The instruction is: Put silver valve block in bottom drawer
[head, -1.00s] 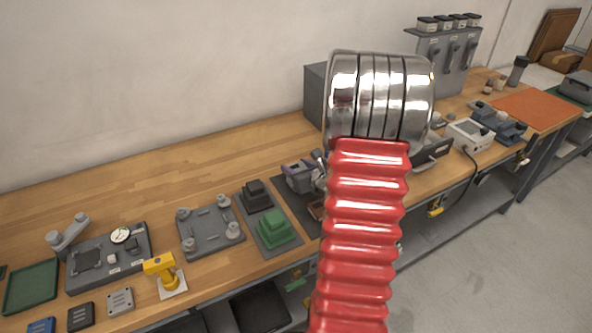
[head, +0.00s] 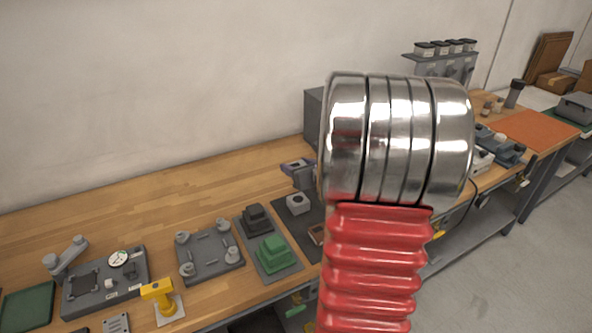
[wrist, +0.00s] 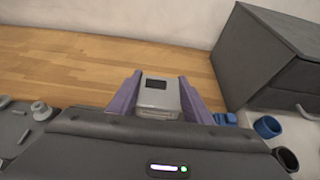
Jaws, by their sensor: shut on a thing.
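The silver valve block (wrist: 158,97), a grey metallic block with a dark patch on top, sits between the purple fingers of my gripper (wrist: 160,100) in the wrist view. The fingers are shut on its sides. In the head view my gripper (head: 299,168) is small, above the bench and left of my arm, which hides much of it. The dark grey drawer cabinet (wrist: 262,58) stands to the right in the wrist view, with a handle low on its front. In the head view only the left part of the cabinet (head: 314,112) shows. I cannot tell the bottom drawer's state.
A grey piece (head: 298,204) lies on a dark mat below my gripper. A green stepped block (head: 272,254), a grey plate with posts (head: 210,255) and a yellow tool (head: 158,294) stand left. Blue ring-shaped parts (wrist: 267,127) lie before the cabinet. The bench's back left is clear.

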